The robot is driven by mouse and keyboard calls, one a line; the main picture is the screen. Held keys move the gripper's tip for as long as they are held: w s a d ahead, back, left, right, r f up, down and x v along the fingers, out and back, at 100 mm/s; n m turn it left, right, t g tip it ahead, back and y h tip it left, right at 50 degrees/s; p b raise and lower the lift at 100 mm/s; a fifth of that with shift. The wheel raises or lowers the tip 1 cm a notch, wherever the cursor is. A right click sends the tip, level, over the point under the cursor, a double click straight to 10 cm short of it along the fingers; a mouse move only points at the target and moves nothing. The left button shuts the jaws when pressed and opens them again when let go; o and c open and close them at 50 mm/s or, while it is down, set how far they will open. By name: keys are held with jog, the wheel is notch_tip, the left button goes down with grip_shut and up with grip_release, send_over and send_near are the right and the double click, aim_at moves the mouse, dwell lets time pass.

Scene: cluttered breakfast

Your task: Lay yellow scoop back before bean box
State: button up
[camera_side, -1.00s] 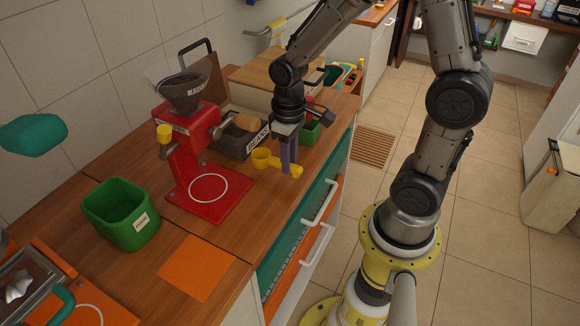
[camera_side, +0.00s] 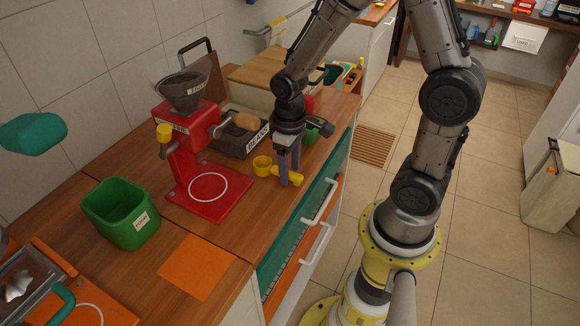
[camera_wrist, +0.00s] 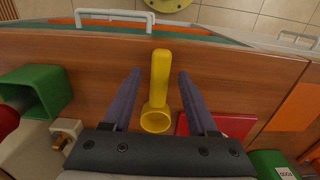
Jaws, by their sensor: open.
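The yellow scoop (camera_side: 291,177) lies on the wooden counter in front of the bean box, with its cup at the left in the side view. In the wrist view the scoop (camera_wrist: 159,80) lies between my two fingers, with a gap on each side. My gripper (camera_side: 289,183) is open, pointing down around the scoop's handle, and its fingertips are close to the counter. The bean box (camera_side: 258,141) is a dark open box labelled BEANS, just behind the scoop, partly hidden by my gripper.
A red grinder (camera_side: 212,193) stands left of the scoop. A green container (camera_side: 312,134) stands behind my gripper, and a green bin (camera_side: 122,212) is at the front left. An orange mat (camera_side: 196,267) lies near the counter's front edge.

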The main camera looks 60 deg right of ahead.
aim_at(290, 173)
notch_tip(290, 173, up, 12)
jog(key=s+a+r+t, duration=0.3)
jog(key=s+r+t, duration=0.2)
jog(key=s, duration=0.6)
jog(key=shift+r+t, duration=0.3)
jog(key=shift+r, duration=0.4)
jog(key=shift+s, duration=0.1)
dwell(0.7)
